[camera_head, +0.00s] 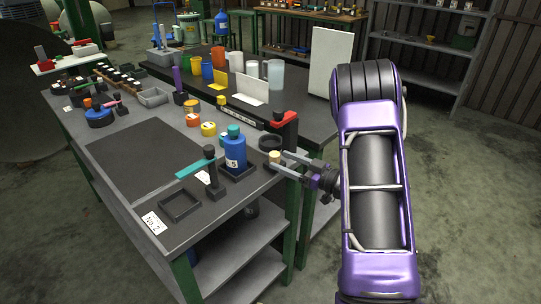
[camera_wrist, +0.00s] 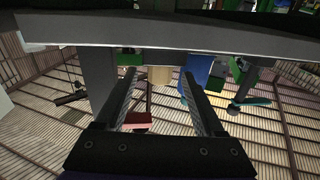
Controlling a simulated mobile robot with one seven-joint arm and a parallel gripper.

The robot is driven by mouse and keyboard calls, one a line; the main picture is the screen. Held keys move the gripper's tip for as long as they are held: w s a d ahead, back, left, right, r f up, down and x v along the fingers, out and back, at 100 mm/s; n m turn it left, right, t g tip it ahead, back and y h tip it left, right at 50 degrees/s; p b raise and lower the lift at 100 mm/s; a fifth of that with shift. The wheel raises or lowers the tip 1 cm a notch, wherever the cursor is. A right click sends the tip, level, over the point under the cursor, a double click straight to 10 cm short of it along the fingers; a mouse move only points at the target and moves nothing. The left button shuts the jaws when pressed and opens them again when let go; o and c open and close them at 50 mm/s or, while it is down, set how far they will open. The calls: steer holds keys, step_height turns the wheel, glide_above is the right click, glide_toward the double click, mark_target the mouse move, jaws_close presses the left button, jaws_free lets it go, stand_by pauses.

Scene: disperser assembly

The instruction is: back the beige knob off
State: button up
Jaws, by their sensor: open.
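The beige knob (camera_head: 275,157) is a small pale cylinder at the table's near right edge. In the wrist view the beige knob (camera_wrist: 159,76) shows between the far ends of the two fingers, with a gap to each side. My gripper (camera_head: 283,162) is open and comes in from the right, its fingertips close around the knob. In the wrist view my gripper (camera_wrist: 160,84) has both fingers spread. I cannot tell whether a finger touches the knob. What the knob is fixed to is hidden.
A blue bottle (camera_head: 235,150) with a teal cap stands left of the knob. A black ring (camera_head: 270,143) and a red-topped black part (camera_head: 284,122) are just behind it. A dark stand with a teal arm (camera_head: 195,168) is farther left. The dark mat (camera_head: 145,158) is clear.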

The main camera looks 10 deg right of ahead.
steer(key=v, duration=1)
steer(key=shift+s+d, duration=0.2)
steer(key=shift+s, duration=0.05)
steer(key=shift+r, duration=0.1)
